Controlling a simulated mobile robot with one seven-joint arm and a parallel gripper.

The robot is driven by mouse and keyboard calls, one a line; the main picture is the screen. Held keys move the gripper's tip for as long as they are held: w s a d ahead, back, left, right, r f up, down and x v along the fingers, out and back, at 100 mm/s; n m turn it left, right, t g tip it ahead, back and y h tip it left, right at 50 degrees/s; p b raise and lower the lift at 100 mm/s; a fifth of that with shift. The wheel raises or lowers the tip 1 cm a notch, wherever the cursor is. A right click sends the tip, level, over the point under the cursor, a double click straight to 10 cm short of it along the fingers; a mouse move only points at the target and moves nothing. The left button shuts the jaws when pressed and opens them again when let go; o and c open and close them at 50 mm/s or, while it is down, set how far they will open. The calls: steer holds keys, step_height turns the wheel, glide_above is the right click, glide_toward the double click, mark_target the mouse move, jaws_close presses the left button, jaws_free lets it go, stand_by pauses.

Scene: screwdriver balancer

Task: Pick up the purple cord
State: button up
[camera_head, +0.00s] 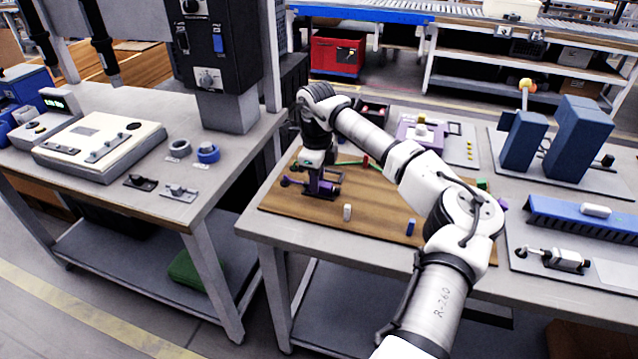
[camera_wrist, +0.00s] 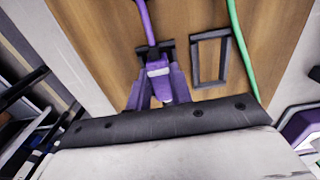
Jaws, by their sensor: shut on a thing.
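The purple cord (camera_wrist: 146,22) runs down from the top of the wrist view over the brown wooden board. Its thicker purple and grey end (camera_wrist: 158,72) lies between the two fingers of my gripper (camera_wrist: 157,92), which is shut on it. In the head view my gripper (camera_head: 320,187) points down at the left part of the board (camera_head: 380,223), low over its surface. A purple piece of the cord (camera_head: 291,182) shows to the left of it. I cannot tell whether the cord is clear of the board.
A dark rectangular frame (camera_wrist: 211,60) lies right of the cord, and a green cord (camera_wrist: 240,45) lies beyond it. A white block (camera_head: 347,212) and a blue block (camera_head: 410,227) stand near the board's front. A purple device (camera_head: 420,132) is behind. The board's front middle is mostly bare.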

step_height(320, 180, up, 19)
steer(key=b, duration=0.2)
step_height(320, 180, down, 7)
steer(key=b, duration=0.2)
stand_by(0.5)
steer(key=shift+s, duration=0.1)
